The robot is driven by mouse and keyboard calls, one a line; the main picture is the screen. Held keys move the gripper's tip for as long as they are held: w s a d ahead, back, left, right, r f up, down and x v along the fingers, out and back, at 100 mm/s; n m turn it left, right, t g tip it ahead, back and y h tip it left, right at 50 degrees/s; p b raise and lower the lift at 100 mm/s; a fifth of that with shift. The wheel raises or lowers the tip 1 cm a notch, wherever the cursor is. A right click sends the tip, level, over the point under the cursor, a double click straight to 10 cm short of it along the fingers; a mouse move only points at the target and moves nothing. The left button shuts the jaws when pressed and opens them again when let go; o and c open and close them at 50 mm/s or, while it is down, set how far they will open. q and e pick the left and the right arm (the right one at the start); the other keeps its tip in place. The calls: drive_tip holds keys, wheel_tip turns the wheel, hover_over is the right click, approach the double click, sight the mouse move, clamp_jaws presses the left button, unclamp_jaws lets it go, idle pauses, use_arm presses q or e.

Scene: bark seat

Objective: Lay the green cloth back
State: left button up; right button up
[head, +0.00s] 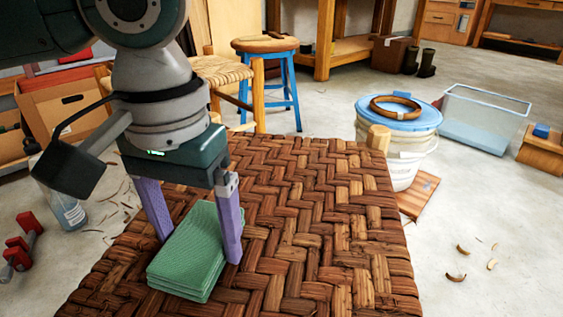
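The green cloth (187,262) is folded into a flat, layered stack at the near left of the woven bark seat (325,215). My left gripper (198,249) points down over it, with its purple fingers on two opposite sides of the stack. I see no gap between the fingers and the cloth's edges, so the gripper looks shut on it. The cloth is flat and level, on the seat or very close above it; I cannot tell which. The far part of the cloth is partly hidden under the gripper. My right gripper is not in view.
The seat is bare to the right of the cloth. Behind it stand a blue stool (265,45) and a woven-top stool (222,70). A white bucket with a blue lid (400,120) and a clear bin (484,115) stand on the floor at right. A clear jar (65,208) stands at left.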

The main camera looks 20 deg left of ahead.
use_arm(q)
drive_tip(key=shift+o, duration=0.8)
wheel_tip(320, 180, up, 10)
drive_tip(key=p, duration=0.8)
